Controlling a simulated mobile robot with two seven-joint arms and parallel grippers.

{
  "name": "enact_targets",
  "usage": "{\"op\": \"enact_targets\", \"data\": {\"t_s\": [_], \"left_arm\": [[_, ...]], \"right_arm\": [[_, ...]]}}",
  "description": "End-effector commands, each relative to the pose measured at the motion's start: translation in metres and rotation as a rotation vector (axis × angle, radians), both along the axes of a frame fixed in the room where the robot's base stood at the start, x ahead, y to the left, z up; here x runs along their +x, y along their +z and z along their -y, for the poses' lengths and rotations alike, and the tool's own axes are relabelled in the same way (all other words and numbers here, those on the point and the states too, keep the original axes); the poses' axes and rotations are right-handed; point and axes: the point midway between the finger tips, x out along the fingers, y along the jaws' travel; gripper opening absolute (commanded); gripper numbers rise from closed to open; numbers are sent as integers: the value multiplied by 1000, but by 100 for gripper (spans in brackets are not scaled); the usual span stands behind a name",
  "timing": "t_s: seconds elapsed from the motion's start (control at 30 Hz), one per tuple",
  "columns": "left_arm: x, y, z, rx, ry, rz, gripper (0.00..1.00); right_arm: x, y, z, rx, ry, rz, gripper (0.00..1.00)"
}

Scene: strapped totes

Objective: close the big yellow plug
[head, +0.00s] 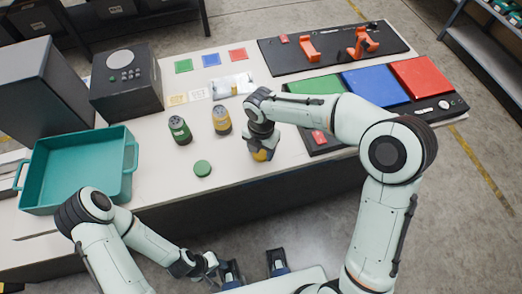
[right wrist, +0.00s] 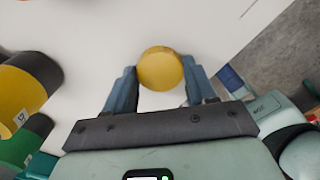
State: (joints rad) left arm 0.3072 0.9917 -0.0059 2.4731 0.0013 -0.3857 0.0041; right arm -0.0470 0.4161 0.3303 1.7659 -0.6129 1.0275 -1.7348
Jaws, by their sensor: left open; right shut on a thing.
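The yellow plug (right wrist: 160,68) is a round disc between the fingertips of my right gripper (right wrist: 160,78). In the head view my right gripper (head: 262,143) points down, shut on the yellow plug (head: 262,155) near the table's front edge; its wrist hides part of the plug. A yellow canister (head: 221,122) stands upright to the left of it and shows in the right wrist view (right wrist: 22,98) at the left. I cannot tell whether its top is open. My left gripper (head: 254,268) is open and empty, low in front of the table.
A green canister (head: 179,131) stands left of the yellow one, with a round green cap (head: 202,168) in front. A teal tote (head: 40,195) is at the left. Green, blue and red panels (head: 375,86) lie behind my right arm. White table (head: 230,180) is clear around the cap.

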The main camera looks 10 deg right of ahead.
Motion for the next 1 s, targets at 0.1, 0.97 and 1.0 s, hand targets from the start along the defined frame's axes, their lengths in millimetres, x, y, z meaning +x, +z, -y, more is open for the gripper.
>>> {"op": "enact_targets", "data": {"t_s": [0.1,0.97,1.0], "left_arm": [[0,1,0,0,0,0,43],[19,38,0,0,0,21,43],[19,39,0,0,0,22,43]], "right_arm": [[0,3,0,0,0,1,27],[1,191,0,2,1,3,27],[0,194,0,0,1,1,27]]}}
